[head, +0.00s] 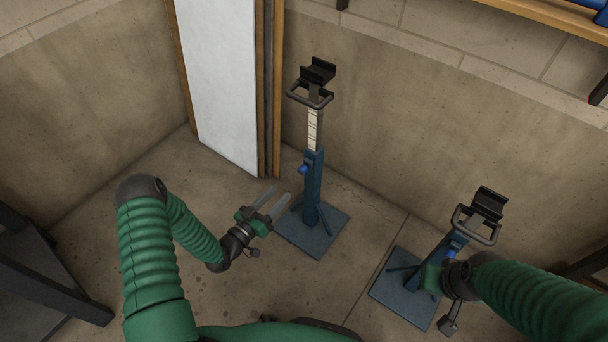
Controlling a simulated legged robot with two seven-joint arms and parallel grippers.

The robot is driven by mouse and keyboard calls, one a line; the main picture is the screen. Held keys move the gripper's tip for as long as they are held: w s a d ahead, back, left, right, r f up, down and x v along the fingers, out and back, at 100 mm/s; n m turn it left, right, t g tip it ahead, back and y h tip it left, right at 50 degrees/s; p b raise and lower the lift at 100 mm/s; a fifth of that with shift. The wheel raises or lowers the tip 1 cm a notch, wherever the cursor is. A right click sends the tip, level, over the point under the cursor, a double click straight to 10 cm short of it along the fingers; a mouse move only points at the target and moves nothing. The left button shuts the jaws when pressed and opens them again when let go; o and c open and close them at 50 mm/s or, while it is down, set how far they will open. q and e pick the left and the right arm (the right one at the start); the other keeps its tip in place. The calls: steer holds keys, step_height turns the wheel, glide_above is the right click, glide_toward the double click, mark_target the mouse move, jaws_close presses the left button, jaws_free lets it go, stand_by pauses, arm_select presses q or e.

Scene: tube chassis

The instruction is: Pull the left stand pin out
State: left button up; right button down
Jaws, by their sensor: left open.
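The left stand (314,187) is a blue upright post on a square base plate (298,241), with a scale strip and a black cradle on top. Its pin (303,168) shows as a small blue knob on the left side of the post. My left gripper (280,198) is open and empty, its two fingers pointing up and right. In the picture the fingertips are below and left of the pin, apart from it. My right gripper (434,276) is in front of the right stand (437,260); its fingers are hidden, so its jaws cannot be judged.
The right stand has its own blue knob (454,246) and a base plate (396,302). A concrete wall (390,120) rises behind both stands. A white panel (222,85) in a wooden frame stands left of the left stand. A dark table (40,280) is at lower left.

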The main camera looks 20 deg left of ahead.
mark_target(300, 172)
arm_select(q)
steer(key=b+x, duration=0.2)
steer(key=x, duration=0.4)
steer(key=b+x, duration=0.2)
steer(key=x, duration=0.4)
steer(key=shift+f, duration=0.25)
steer(key=shift+w+d+r, duration=0.1)
steer(key=shift+w+d, duration=0.05)
steer(key=shift+w, duration=0.2)
jaws_close()
